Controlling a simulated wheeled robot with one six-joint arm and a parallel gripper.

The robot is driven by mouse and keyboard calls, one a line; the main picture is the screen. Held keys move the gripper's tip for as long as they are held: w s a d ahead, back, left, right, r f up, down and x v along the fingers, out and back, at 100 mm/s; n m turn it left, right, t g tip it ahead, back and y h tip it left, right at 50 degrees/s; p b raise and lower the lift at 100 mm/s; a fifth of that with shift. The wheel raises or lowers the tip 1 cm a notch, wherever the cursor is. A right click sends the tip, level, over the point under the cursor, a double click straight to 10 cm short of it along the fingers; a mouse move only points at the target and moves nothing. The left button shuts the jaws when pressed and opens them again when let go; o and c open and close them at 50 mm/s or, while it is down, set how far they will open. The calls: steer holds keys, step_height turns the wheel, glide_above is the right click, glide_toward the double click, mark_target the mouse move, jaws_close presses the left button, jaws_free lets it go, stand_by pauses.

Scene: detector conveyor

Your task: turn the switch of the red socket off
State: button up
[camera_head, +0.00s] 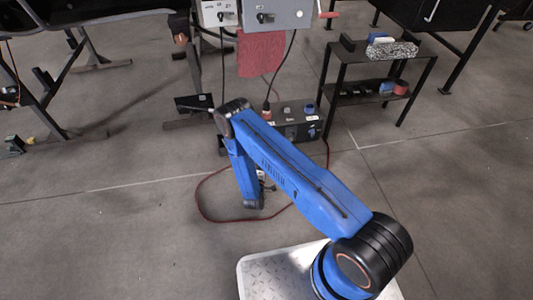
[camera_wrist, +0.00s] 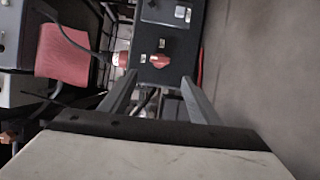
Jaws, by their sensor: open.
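A dark socket box (camera_head: 298,130) stands on the floor beyond my arm in the head view, and its face (camera_wrist: 175,45) fills the top middle of the wrist view. A red knob-like switch (camera_wrist: 158,60) sits on that face, just beyond and between my fingertips. A red plug or socket (camera_wrist: 121,58) with a dark cable is at the box's left edge. My gripper (camera_wrist: 160,77) is open and empty, with a finger on each side below the switch. Contact with the switch cannot be told.
A grey control panel (camera_head: 275,14) with a red cloth (camera_head: 261,54) hangs behind the box. A black shelf (camera_head: 375,75) with small items stands to the right. A red cable (camera_head: 203,207) loops over the floor.

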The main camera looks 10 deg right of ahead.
steer(key=v, duration=0.6)
steer(key=shift+s, duration=0.15)
steer(key=shift+a, duration=0.1)
